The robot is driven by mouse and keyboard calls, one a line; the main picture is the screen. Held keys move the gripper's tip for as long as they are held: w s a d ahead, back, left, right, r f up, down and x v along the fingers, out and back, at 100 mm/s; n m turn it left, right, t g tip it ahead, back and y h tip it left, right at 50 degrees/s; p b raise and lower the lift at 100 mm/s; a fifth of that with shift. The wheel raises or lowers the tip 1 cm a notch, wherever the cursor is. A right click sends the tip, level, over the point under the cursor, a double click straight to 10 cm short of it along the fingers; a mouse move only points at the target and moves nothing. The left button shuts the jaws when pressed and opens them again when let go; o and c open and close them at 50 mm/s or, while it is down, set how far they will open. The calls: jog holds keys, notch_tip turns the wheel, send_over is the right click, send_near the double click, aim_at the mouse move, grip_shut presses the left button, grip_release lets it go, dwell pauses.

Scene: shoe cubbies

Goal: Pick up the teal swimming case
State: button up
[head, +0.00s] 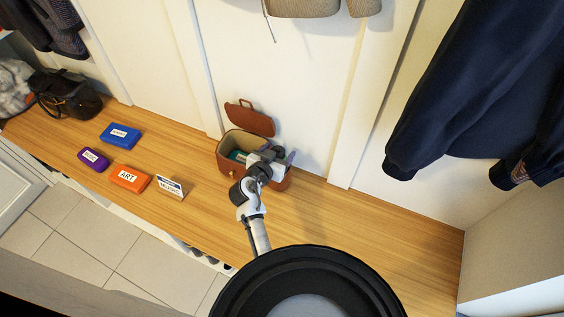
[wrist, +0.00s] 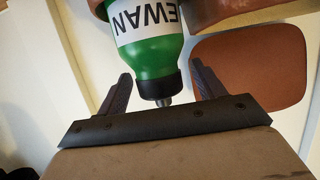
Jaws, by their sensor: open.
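No teal case can be made out for certain. In the head view a small teal-green patch (head: 238,156) shows inside the open brown bag (head: 228,166) on the bench; I cannot tell whether it is a case or a bottle. My gripper (head: 284,158) is over the right part of the bag and hides much of its inside. In the wrist view my gripper (wrist: 161,75) is open. A green bottle (wrist: 150,57) with a white label reading "EWAN" and a dark cap points towards the gap between the fingers. The fingers look apart from it.
On the wooden bench (head: 350,222) to the left lie a blue case (head: 121,134), a purple case (head: 93,159) and an orange case (head: 129,178) labelled "ART". A small sign (head: 170,187) stands beside them. A dark jacket (head: 465,90) hangs at right. The bench's right end is clear.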

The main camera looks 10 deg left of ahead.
jog(key=shift+r, duration=0.1)
grip_shut()
dwell(0.4)
jog(key=shift+r, duration=0.1)
